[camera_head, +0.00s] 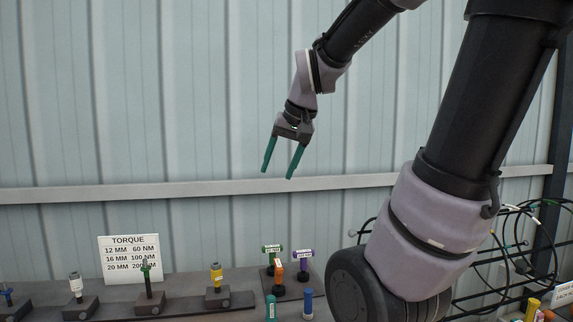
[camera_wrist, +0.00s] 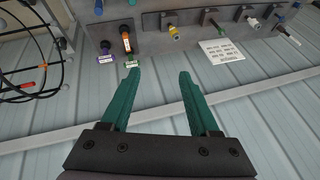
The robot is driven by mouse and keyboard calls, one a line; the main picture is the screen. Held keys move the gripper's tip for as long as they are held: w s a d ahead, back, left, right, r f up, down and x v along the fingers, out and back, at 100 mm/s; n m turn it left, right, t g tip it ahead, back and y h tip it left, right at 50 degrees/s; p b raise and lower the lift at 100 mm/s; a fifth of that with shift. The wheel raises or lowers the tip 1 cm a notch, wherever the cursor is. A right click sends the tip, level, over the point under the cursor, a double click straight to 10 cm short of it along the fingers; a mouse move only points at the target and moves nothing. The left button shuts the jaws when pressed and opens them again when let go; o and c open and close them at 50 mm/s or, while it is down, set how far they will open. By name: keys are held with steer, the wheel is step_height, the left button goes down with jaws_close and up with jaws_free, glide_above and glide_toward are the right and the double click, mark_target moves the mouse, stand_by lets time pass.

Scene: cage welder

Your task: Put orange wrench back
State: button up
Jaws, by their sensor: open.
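The orange wrench (camera_head: 279,271) stands upright on the bench at the lower middle of the head view, a pale label on its head. It shows near the top of the wrist view (camera_wrist: 126,40), close to the green and purple T-shaped tools. My gripper (camera_head: 279,172) is open and empty, high above the bench in front of the wall. In the wrist view its two teal fingers (camera_wrist: 158,76) are well apart with nothing between them. The orange wrench's foot is partly hidden.
Green (camera_head: 271,250) and purple (camera_head: 302,256) T-shaped tools stand behind it, with teal (camera_head: 271,307) and blue (camera_head: 308,303) cylinders in front. A torque sign (camera_head: 129,259) and dark holder blocks (camera_head: 149,304) stand left. A black wire rack (camera_head: 500,270) with cables is right.

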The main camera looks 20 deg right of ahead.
steer(key=s+a+r+t, duration=0.1)
steer(key=s, duration=0.6)
steer(key=shift+s+a+r+t, duration=0.2)
steer(key=shift+s+r+t, duration=0.05)
steer(key=shift+s+t, duration=0.05)
